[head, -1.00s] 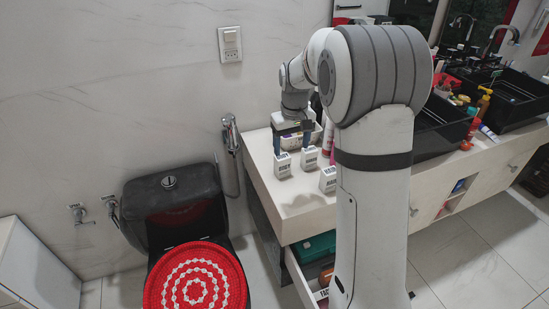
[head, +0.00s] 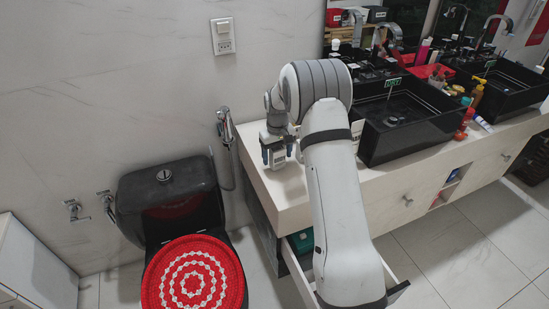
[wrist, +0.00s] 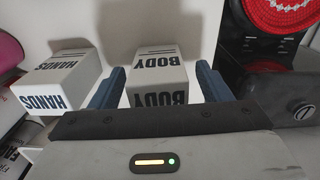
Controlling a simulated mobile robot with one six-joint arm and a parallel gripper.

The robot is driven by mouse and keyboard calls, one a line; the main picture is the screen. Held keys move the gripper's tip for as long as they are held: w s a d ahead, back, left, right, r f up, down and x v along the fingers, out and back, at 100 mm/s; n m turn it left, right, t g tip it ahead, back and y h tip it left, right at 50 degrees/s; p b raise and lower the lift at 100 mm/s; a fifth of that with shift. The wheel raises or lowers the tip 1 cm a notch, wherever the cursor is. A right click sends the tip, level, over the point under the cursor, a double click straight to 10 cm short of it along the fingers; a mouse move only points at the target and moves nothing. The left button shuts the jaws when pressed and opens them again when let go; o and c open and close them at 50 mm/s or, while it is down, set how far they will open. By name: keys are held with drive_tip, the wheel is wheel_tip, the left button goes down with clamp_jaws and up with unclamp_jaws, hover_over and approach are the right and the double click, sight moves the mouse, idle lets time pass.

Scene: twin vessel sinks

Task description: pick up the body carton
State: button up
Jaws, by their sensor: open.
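The body carton (wrist: 160,72) is a small white box with black BODY lettering, standing between my gripper's two blue fingers in the wrist view. My gripper (wrist: 160,90) is open, with one finger on each side of the carton. A gap shows at the right finger; whether the left finger touches cannot be told. In the head view my gripper (head: 277,155) is low over the counter's left end, with a white carton face showing between the fingers. The hands carton (wrist: 62,82) stands just left of the left finger in the wrist view.
A pink item (wrist: 8,52) lies left of the hands carton. The counter (head: 285,195) has black sinks (head: 400,120) to the right. A drawer (head: 300,268) below is open. The toilet with a red cover (head: 193,277) stands to the left.

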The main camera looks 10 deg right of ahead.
drive_tip(key=shift+d+f, duration=0.1)
drive_tip(key=shift+f, duration=0.65)
drive_tip(key=shift+c, duration=0.2)
drive_tip(key=c, duration=1.1)
